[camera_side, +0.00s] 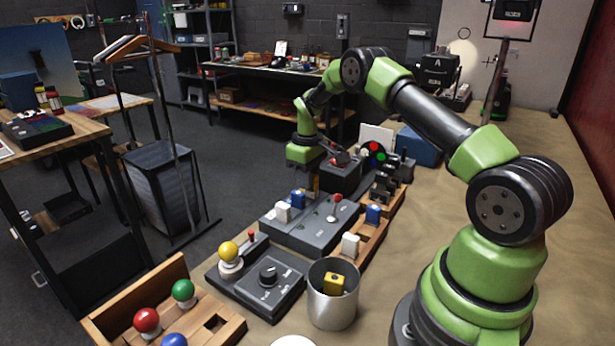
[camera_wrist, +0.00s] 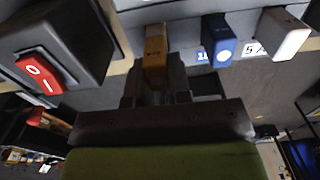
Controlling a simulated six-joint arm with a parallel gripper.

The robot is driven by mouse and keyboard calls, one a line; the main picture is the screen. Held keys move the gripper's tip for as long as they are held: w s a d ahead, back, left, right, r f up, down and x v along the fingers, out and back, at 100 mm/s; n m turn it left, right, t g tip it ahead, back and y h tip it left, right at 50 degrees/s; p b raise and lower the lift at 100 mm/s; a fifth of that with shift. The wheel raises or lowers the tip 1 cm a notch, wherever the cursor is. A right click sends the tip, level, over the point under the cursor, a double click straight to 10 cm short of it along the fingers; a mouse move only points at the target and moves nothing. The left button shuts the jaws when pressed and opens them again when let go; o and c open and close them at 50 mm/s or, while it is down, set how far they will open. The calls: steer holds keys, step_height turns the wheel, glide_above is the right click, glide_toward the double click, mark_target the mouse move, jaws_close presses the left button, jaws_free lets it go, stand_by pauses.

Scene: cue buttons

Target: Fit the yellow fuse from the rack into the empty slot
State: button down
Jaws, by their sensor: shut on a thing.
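My gripper (camera_wrist: 156,78) is shut on a yellow fuse (camera_wrist: 155,48) in the wrist view. The fuse stands in line with a seated blue fuse (camera_wrist: 219,42) and white fuse (camera_wrist: 283,36) on the grey fuse panel (camera_wrist: 180,10). Its far end is at the panel; how deep it sits I cannot tell. In the side view my gripper (camera_side: 316,178) is low at the panel's (camera_side: 318,228) far end, beyond the white and blue fuses. The slot itself is hidden. The wooden rack (camera_side: 368,240) holds a white fuse (camera_side: 350,244) and a blue fuse (camera_side: 374,213).
A dark box with a red rocker switch (camera_wrist: 40,72) stands close beside my gripper. A metal cup (camera_side: 332,308) holding a yellow block (camera_side: 334,284), a dial box (camera_side: 270,284) and a wooden tray of coloured knobs (camera_side: 220,325) are at the front. A red-tipped lever (camera_side: 337,200) rises from the panel.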

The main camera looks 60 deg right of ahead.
steer(key=shift+f, duration=0.55)
stand_by(0.4)
steer(key=c, duration=0.8)
jaws_free()
steer(key=shift+r, duration=3.5)
